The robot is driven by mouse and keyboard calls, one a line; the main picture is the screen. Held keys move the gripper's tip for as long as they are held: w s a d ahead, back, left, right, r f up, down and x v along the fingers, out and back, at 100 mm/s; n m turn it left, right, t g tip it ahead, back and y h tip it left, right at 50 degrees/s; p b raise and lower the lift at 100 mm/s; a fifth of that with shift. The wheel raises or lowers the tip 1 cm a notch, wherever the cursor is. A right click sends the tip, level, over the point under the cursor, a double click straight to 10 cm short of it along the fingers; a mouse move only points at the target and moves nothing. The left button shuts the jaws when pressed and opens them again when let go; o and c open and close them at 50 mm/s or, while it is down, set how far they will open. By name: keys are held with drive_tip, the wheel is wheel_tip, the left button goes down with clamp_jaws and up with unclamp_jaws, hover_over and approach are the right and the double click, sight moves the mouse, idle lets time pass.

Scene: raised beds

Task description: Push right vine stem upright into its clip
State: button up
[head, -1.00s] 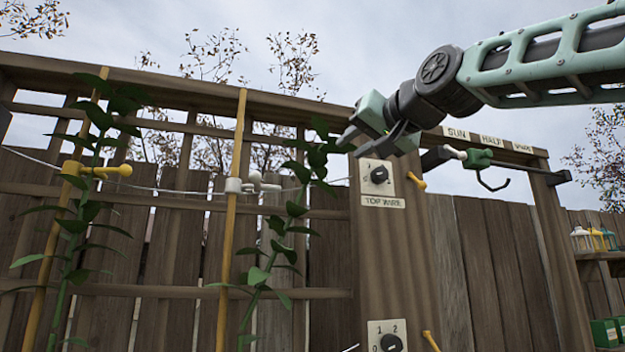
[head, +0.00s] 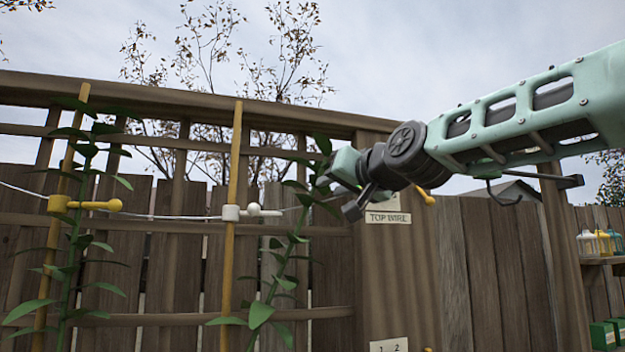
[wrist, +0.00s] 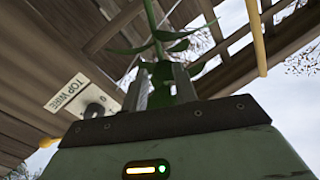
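The right vine stem (head: 273,290) leans to the right, away from its yellow cane (head: 231,265). Its leafy top is partly hidden by my gripper (head: 336,196). The white clip (head: 232,213) sits on that cane at the wire, with a small white lever to its right; the stem stands apart from it, to its right. In the wrist view my gripper (wrist: 160,88) is open, its two fingers apart. The green stem (wrist: 151,18) and leaves show beyond and between the fingertips. I cannot tell whether the fingers touch the stem.
The left vine (head: 75,250) stands near another cane with a yellow clip (head: 58,204). A wooden post with a TOP WIRE label (head: 388,218) is right behind my gripper. A thin wire (head: 150,217) crosses the trellis.

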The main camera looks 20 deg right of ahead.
sight(314, 193)
drive_tip(key=x, duration=0.9)
drive_tip(key=shift+f, duration=0.1)
clamp_jaws()
